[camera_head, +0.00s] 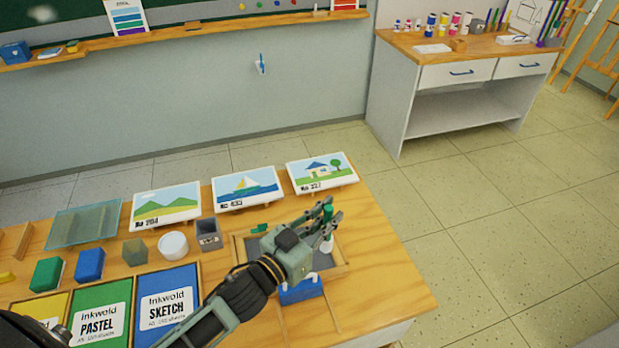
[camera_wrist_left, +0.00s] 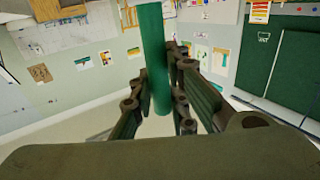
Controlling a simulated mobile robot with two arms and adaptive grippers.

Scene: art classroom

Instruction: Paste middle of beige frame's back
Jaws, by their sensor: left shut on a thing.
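The beige frame (camera_head: 343,267) lies on the wooden table, with a grey panel inside its light wooden rim. My left gripper (camera_head: 331,223) is above the right part of the frame and partly hides it. It is shut on a green stick (camera_head: 328,211), which looks upright and has a white lower part. Whether its lower end touches the frame is unclear. In the left wrist view the green stick (camera_wrist_left: 154,50) stands between the fingers. A small green piece (camera_head: 260,228) lies at the frame's far edge. My right gripper is not in view.
A blue block (camera_head: 300,292) is at the frame's near side. Behind the frame stand picture cards, including a house card (camera_head: 322,172) and a boat card (camera_head: 246,189). The table's right side (camera_head: 390,275) is clear.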

